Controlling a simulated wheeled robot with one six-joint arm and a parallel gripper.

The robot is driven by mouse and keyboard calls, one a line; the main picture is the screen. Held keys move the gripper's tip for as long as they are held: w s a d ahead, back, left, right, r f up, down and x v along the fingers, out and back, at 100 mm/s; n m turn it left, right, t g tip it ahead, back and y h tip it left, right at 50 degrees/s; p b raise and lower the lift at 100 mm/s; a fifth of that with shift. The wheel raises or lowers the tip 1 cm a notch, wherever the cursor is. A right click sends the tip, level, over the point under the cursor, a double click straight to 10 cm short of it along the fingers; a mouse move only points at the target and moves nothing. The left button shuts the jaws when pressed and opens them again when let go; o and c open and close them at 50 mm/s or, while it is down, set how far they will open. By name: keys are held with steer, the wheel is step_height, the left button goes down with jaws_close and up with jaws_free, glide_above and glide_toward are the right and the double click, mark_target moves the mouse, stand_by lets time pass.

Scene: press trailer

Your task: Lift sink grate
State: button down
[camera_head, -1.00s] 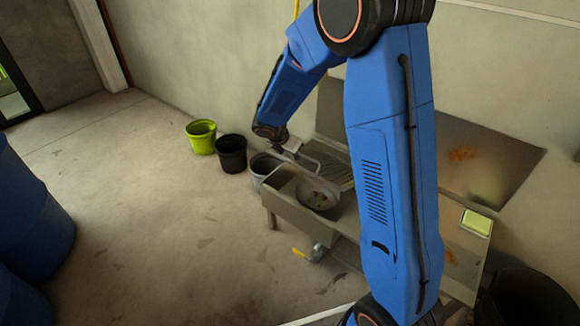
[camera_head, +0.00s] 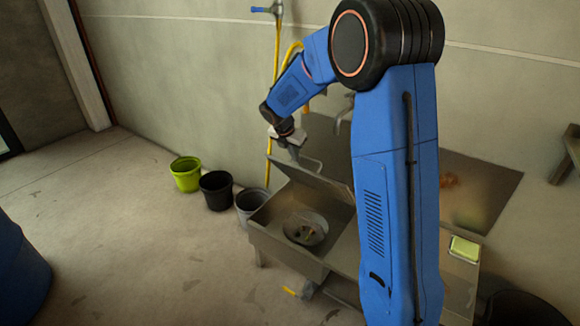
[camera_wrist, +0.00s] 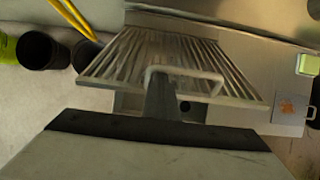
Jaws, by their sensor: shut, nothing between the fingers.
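The sink grate is a slatted metal panel with a wire handle. In the head view the grate (camera_head: 322,181) stands tilted up along the back of the sink basin (camera_head: 268,215), seen almost edge-on. In the wrist view the slats of the grate (camera_wrist: 165,55) fill the middle, and its handle (camera_wrist: 188,72) is on the near side. My gripper (camera_head: 294,153) is at the handle's left part; its shut fingers also show in the wrist view (camera_wrist: 160,92), overlapping the handle. Whether they pass through the loop or only touch it, I cannot tell.
A round pan-like thing (camera_head: 306,229) lies in the basin. Green (camera_head: 186,174), black (camera_head: 216,190) and grey (camera_head: 250,203) buckets stand left of the sink. A yellow hose (camera_head: 268,165) hangs on the wall behind. A green-yellow sponge (camera_head: 464,249) lies on the right counter.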

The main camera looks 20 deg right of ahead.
steer(key=w+d+r, duration=0.4)
steer(key=w+d, duration=0.2)
steer(key=d, duration=0.3)
steer(key=shift+w+r+g+y, duration=0.3)
steer(key=shift+w+r, duration=0.1)
steer(key=shift+d, duration=0.1)
